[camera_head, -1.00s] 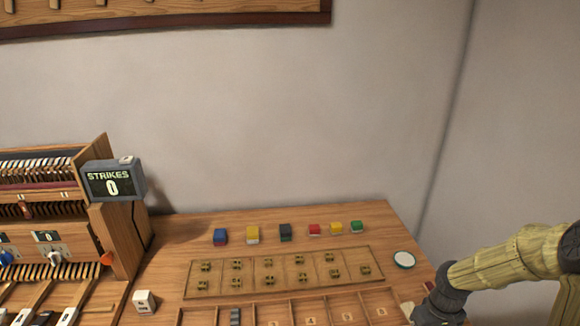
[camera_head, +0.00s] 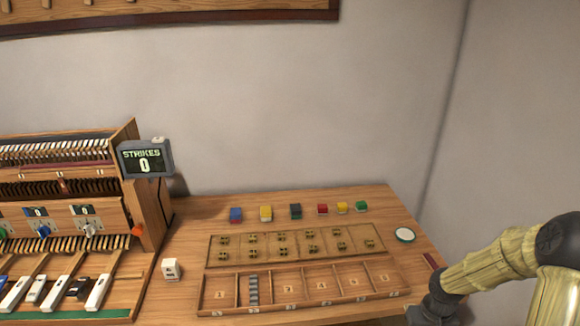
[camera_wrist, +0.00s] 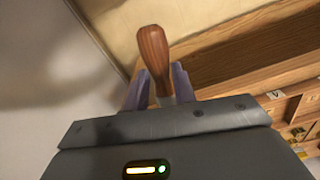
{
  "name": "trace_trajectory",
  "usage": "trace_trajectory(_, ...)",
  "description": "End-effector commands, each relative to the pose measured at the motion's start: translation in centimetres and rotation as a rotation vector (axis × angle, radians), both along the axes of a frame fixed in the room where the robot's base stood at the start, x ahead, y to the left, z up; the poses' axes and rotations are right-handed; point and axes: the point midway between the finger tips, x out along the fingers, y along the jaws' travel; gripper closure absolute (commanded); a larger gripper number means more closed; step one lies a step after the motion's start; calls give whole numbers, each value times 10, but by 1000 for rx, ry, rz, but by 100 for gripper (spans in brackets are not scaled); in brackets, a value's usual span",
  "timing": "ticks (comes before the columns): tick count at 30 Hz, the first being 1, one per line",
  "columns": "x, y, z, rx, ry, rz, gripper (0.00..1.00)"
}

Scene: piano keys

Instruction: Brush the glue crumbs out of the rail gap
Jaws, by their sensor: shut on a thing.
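In the head view my wrist is at the bottom right, by the table's right edge, and the fingers are out of sight. The piano action model (camera_head: 60,190) stands at the far left, with loose-looking white and dark keys (camera_head: 60,292) in front. I cannot make out the rail gap or any glue crumbs.
A numbered wooden tray (camera_head: 305,305) holds a grey ridged strip (camera_head: 253,290) in its second compartment. Behind it are a board with brass pieces (camera_head: 295,246) and several coloured blocks (camera_head: 295,211). A white cube (camera_head: 171,268), a round white disc (camera_head: 405,235) and a strikes display (camera_head: 146,158) reading 0 also show.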

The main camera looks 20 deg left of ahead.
Motion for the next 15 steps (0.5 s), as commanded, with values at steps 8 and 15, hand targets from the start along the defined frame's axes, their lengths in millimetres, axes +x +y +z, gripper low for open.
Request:
trace_trajectory(8, 2, 6, -26, 0, 3, -137, 96)
trace_trajectory(15, 3, 10, -45, -1, 3, -241, 96)
